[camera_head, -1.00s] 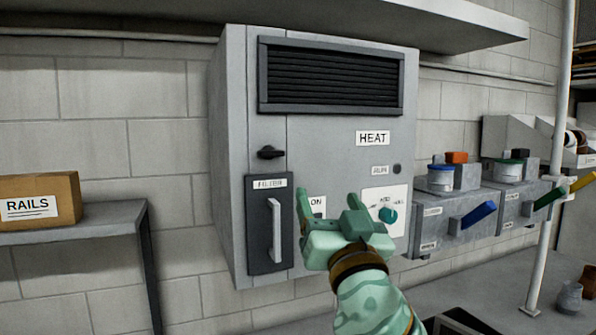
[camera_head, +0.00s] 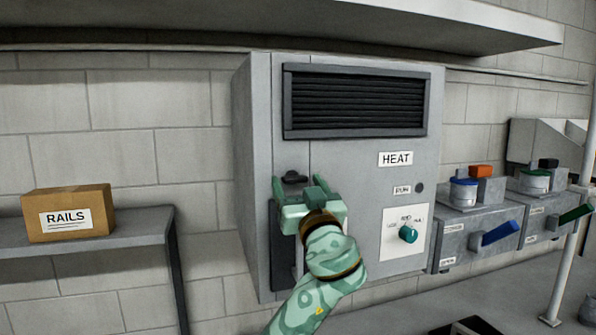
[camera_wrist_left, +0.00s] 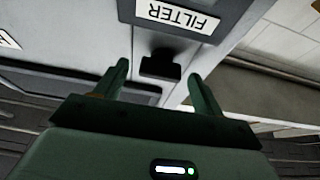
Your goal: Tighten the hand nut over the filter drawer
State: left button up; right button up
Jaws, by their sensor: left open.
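The hand nut (camera_head: 293,178) is a small black knob on the grey heater cabinet, above the dark filter drawer (camera_head: 284,268). My left gripper (camera_head: 299,187) is open and empty just in front of the nut, hiding the drawer's label and most of its handle. In the left wrist view the nut (camera_wrist_left: 160,66) appears between the two spread fingertips (camera_wrist_left: 158,79), with a gap on each side. I cannot tell how deep the fingers reach around it. The upside-down FILTER label (camera_wrist_left: 178,15) shows beyond it. My right gripper is out of view.
The cabinet has a black vent (camera_head: 355,101), a HEAT label (camera_head: 395,159) and a green dial (camera_head: 408,234). A RAILS box (camera_head: 67,213) stands on a shelf at left. Grey units with blue (camera_head: 497,233) and green (camera_head: 575,214) levers are at right. A wide shelf overhangs the cabinet.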

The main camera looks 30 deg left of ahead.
pick_arm(q)
jog(key=shift+w+a, duration=0.3)
jog(key=shift+a, duration=0.1)
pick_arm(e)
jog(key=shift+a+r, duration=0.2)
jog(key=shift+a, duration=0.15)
pick_arm(q)
jog(key=shift+d, duration=0.1)
jog(key=c, duration=1)
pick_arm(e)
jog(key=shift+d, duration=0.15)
